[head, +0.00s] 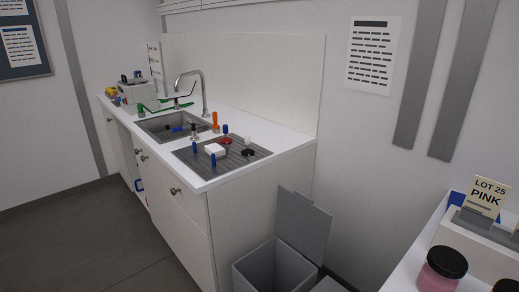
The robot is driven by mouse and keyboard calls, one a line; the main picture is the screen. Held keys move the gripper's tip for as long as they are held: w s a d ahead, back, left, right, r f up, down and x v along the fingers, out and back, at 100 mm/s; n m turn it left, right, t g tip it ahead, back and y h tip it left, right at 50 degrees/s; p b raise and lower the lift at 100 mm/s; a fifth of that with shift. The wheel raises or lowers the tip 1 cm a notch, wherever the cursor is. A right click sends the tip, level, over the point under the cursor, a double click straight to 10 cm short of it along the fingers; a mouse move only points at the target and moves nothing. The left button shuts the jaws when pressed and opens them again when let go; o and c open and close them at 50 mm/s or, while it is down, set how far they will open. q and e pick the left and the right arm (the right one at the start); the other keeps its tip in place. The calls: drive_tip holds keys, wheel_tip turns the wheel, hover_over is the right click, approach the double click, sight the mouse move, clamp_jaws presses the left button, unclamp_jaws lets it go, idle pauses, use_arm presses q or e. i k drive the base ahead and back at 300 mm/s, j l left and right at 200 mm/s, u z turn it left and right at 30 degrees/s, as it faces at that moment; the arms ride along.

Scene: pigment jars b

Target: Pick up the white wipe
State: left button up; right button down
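A small white folded piece that looks like the white wipe (215,149) lies on the grey ribbed drainboard (238,164) beside the sink. It is small in the head view, so its material is hard to tell. Several upright blue items (213,160) stand close around it. Neither of my grippers shows in the head view.
A sink (155,127) with a tall tap (204,95) is left of the drainboard. Red (225,140) and black (249,153) round pieces and an orange item (215,122) are near. A bin's lid (303,222) stands open by the counter. A pink jar (440,272) stands at right.

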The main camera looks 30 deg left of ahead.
sight(219, 151)
drive_tip(key=j+z, duration=0.35)
drive_tip(key=j, duration=0.25)
drive_tip(key=j+z, duration=0.35)
drive_tip(key=j, duration=0.25)
drive_tip(key=j+z, duration=0.35)
drive_tip(key=j, duration=0.2)
drive_tip(key=k, duration=0.05)
